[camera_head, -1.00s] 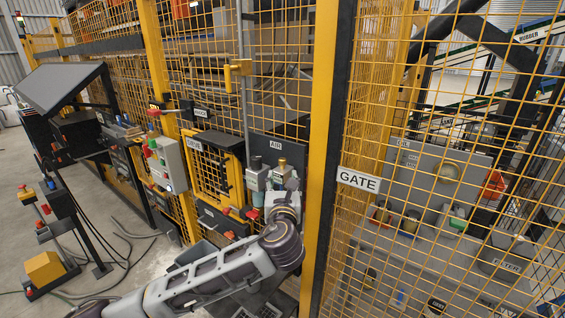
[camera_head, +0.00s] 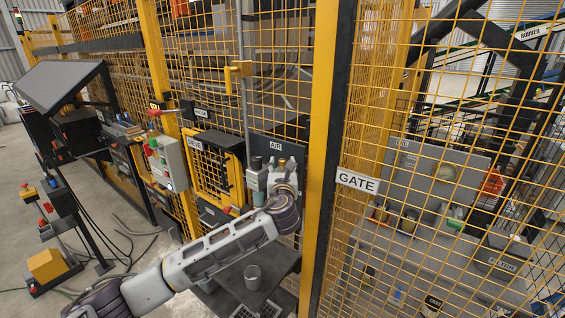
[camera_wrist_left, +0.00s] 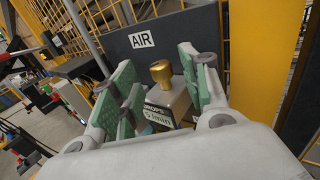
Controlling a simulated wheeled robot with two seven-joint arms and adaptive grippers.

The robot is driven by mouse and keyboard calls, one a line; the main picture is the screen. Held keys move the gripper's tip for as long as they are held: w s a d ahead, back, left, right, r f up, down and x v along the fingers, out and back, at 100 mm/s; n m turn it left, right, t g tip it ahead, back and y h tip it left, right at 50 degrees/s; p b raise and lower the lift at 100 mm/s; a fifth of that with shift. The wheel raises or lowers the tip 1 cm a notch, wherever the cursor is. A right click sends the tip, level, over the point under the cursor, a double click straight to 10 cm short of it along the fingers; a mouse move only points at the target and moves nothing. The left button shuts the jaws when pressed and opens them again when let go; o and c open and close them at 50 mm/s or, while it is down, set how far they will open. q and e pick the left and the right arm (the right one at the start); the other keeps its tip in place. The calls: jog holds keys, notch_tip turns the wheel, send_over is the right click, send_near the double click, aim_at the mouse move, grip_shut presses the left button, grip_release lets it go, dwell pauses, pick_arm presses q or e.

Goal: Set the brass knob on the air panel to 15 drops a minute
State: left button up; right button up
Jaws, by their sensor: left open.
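The air panel (camera_head: 263,145) is a dark plate with an AIR label, fixed at the yellow mesh fence; it also fills the background of the left wrist view (camera_wrist_left: 195,35). The brass knob (camera_wrist_left: 160,72) stands upright on a grey block with a small drops-per-minute readout (camera_wrist_left: 160,112), whose digits are too blurred to be sure of. My left gripper (camera_wrist_left: 158,64) is open, its green pads on both sides of the knob with gaps. In the head view the left gripper (camera_head: 284,170) is at the panel and covers part of the valve fittings. My right gripper is not in view.
A yellow post (camera_head: 322,150) and the GATE sign (camera_head: 357,181) stand just right of the panel. A grey button box (camera_head: 170,163) hangs to the left.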

aim_at(282, 164)
pick_arm(q)
jog(key=shift+w, duration=1.45)
jog(key=shift+c, duration=0.7)
grip_shut()
